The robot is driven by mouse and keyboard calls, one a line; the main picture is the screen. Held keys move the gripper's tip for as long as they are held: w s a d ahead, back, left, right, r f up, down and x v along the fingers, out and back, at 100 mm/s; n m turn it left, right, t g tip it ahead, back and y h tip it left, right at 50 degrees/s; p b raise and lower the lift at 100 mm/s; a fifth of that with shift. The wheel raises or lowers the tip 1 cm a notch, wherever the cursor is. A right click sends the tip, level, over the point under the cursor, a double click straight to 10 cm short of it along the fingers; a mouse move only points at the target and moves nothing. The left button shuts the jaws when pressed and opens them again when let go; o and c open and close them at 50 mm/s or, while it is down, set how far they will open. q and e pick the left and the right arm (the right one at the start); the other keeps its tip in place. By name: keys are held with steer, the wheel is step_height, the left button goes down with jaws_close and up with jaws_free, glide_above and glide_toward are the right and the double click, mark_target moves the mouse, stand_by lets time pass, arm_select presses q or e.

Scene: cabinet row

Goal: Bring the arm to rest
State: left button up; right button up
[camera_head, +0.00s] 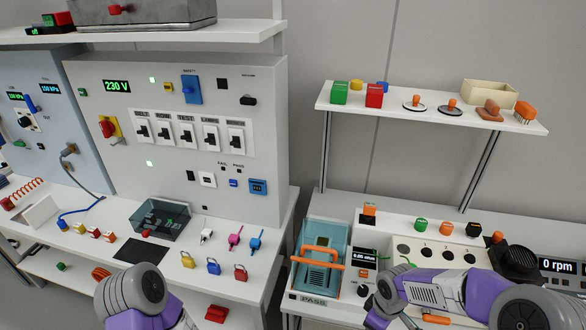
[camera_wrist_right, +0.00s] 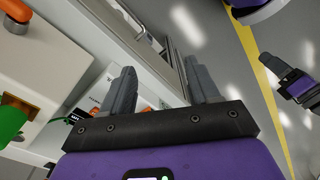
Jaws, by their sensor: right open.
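My right gripper (camera_wrist_right: 162,85) shows in the right wrist view with its two grey fingers spread apart and nothing between them. In the head view my right arm (camera_head: 440,290) crosses the lower right, in front of the right-hand bench; its gripper cannot be made out there. My left arm (camera_head: 135,292) shows only as a grey and purple joint at the bottom edge, in front of the left-hand bench. A dark gripper with purple parts, seemingly my left gripper (camera_wrist_right: 285,78), is at the right of the wrist view, over the floor; its jaw opening is unclear.
A switch panel (camera_head: 190,130) stands behind the left bench, with several padlocks (camera_head: 213,266) before it. A teal case with an orange handle (camera_head: 320,262) and a meter (camera_head: 364,260) stand near my right arm. A shelf (camera_head: 435,108) holds small items above. Floor (camera_wrist_right: 235,60) shows clear beside the benches.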

steer(key=s+a+f+m+y, duration=0.2)
steer(key=s+a+f+m, duration=0.3)
steer(key=f, duration=0.4)
steer(key=s+a+f+m+y, duration=0.1)
steer(key=s+a+f+m, duration=0.4)
steer(key=f, duration=0.5)
steer(key=shift+s+a+m+t+y, duration=0.2)
steer(key=shift+a+m+t+y, duration=0.15)
steer(key=shift+a+m, duration=0.55)
